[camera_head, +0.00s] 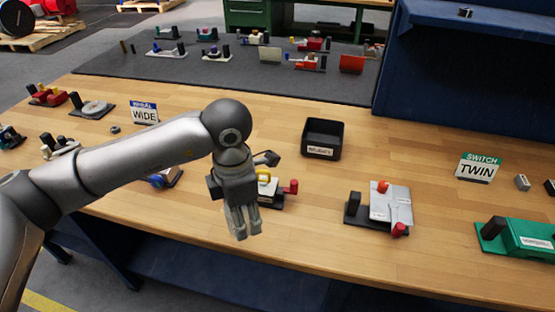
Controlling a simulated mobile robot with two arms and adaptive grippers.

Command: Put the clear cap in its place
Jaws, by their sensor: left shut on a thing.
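My left gripper (243,224) reaches in from the left and hangs with its fingers down over the front part of the bench. It is shut on a pale, see-through piece, which looks like the clear cap; its outline is hard to tell from the fingers. To the right, a silvery plate (391,205) with red knobs sits on a dark base with a black post. My right gripper is not in view.
A black open bin (322,138) stands behind the assemblies. A "SWITCH TWIN" sign (478,168) and a green unit (520,240) are at the right. A "WIDE" sign (144,114) and several small assemblies are at the left. Bare wood lies between the bin and the sign.

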